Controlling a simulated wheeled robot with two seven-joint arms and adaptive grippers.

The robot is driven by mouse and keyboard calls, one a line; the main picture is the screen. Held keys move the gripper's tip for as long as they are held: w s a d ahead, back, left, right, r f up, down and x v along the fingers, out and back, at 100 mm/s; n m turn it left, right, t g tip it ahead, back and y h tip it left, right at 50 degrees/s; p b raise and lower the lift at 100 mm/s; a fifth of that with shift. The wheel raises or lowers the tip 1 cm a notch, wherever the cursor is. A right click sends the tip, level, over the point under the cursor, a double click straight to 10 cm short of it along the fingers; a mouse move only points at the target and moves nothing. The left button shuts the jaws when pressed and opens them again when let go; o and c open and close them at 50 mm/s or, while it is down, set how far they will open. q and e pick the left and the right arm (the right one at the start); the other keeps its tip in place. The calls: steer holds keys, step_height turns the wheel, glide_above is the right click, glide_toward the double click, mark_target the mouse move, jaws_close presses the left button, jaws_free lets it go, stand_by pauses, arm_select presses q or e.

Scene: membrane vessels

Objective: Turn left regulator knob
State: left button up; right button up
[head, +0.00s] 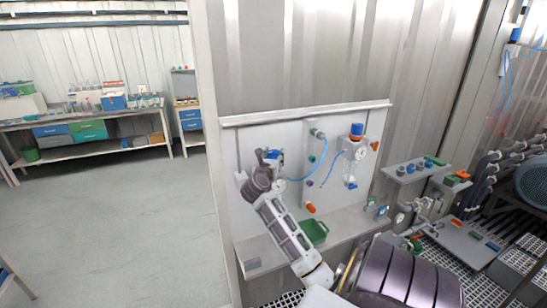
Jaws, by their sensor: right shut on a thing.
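The left regulator hangs on the white wall panel (300,135). Its blue knob (274,154) shows beside my gripper's fingers, and its round white gauge (279,185) shows just below. My right gripper (268,156) reaches up from the lower right and is shut on the blue knob. The gripper and wrist hide part of the regulator's body. A second regulator on the right of the panel has a blue knob (357,130) and a gauge (361,153). My left gripper is not in view.
A blue hose (319,168) curves between the fittings. A green bin (313,232) stands on the shelf (262,252) under the panel. Pipes, valves and equipment crowd the right. Open floor (115,225) lies at left, with a workbench (85,116) behind.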

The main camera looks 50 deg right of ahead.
steer(key=shift+m+g+h+b, duration=0.4)
steer(key=shift+m+g+b, duration=0.15)
steer(key=shift+g, duration=0.35)
steer(key=shift+m+g, duration=0.35)
steer(key=shift+g, duration=0.15)
steer(key=shift+w+m+g+h+b, duration=0.1)
steer(key=shift+m+g+h+b, duration=0.2)
steer(key=shift+m+g+b, duration=0.85)
steer(key=shift+n+g+b, duration=0.25)
steer(key=shift+b, duration=0.15)
steer(key=o, duration=1)
steer(key=shift+a, duration=0.1)
steer(key=shift+s+a, duration=0.15)
steer(key=shift+a, duration=1.85)
steer(key=shift+s+a, duration=0.2)
steer(key=shift+a, duration=1.75)
steer(key=shift+s+a, duration=0.15)
steer(key=shift+a, duration=1.85)
